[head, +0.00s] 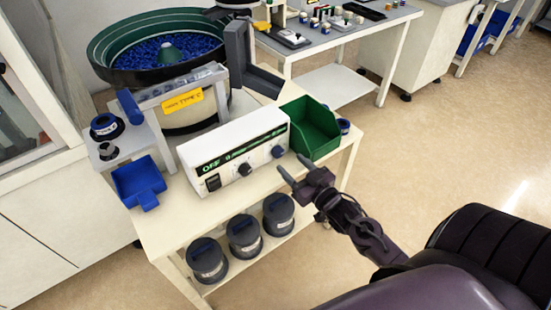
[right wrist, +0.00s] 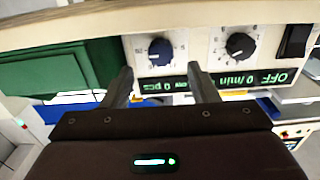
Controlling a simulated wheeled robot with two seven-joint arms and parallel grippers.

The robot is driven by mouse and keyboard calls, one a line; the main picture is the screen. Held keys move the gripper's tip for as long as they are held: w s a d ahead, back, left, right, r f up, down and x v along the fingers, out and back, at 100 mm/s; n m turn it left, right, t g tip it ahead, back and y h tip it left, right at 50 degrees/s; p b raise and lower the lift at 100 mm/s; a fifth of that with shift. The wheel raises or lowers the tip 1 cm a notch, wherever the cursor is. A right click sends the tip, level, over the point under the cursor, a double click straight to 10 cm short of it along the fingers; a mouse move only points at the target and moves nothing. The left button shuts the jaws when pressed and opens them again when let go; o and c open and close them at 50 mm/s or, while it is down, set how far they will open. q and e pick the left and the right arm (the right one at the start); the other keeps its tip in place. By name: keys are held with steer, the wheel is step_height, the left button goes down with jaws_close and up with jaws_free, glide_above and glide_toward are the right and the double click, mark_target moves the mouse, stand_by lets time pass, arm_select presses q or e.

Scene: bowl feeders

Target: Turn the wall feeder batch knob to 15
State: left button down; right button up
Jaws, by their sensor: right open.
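The white feeder control box (head: 238,147) stands on the cart with its front facing me. Its display reads OFF, with 0/min and 0 pcs legible in the upside-down right wrist view. The blue knob (head: 278,152) under the pcs reading is at the right end of the panel; it also shows in the right wrist view (right wrist: 159,51). A black knob (head: 245,169) under the 0/min reading is left of it. My right gripper (head: 292,165) is open and empty, its fingers pointing at the blue knob, apart from it. My left gripper is out of view.
A green bin (head: 310,128) stands just right of the box. A black switch (head: 213,183) is at the panel's left. A blue scoop tray (head: 138,183) lies left, and the bowl feeder (head: 110,62) with blue parts stands behind. Dark canisters (head: 244,236) sit on the lower shelf.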

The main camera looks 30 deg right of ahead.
mark_target(280, 154)
steer(key=w, duration=0.5)
steer(key=shift+w+a, duration=0.1)
steer(key=shift+a, duration=0.15)
steer(key=c, duration=1)
